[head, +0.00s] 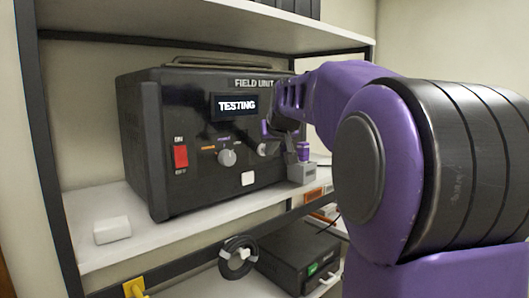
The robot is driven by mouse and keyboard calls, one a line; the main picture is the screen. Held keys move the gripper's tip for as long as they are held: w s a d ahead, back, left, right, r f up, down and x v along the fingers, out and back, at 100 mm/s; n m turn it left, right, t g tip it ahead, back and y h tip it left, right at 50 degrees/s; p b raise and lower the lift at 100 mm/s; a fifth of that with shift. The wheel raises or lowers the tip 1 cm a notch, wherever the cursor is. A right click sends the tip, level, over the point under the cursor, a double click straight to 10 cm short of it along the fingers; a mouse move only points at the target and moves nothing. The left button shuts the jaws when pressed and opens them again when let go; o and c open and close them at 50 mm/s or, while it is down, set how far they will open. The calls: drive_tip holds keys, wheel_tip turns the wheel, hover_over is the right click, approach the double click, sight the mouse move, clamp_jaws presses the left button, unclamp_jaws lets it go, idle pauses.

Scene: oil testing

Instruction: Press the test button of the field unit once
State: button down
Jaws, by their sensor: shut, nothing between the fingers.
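The field unit (190,110) is a black box with a top handle, standing on the middle shelf. Its display (234,106) reads "TESTING". A red rocker switch (181,157) marked ON and OFF and a grey knob (227,157) are on its front. My purple gripper (267,137) is shut and empty at the right part of the front panel, by a small pale round part (264,149). I cannot tell whether it touches the panel, or which part is the test button.
A small grey block with a purple-topped piece (302,172) stands right of the unit. A white block (112,230) lies at the shelf's front left. Below are a coiled black cable (238,257) and a dark box (300,255). My arm hides the right side.

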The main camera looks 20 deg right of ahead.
drive_tip(key=shift+s+d+b, duration=0.2)
drive_tip(key=shift+s+b, duration=0.15)
drive_tip(key=shift+s, duration=0.3)
drive_tip(key=s+b, duration=0.1)
drive_tip(key=s+d+b, duration=0.1)
drive_tip(key=s, duration=0.1)
drive_tip(key=s+b, duration=0.1)
drive_tip(key=shift+s+d, duration=0.35)
drive_tip(key=shift+d, duration=0.05)
idle(0.3)
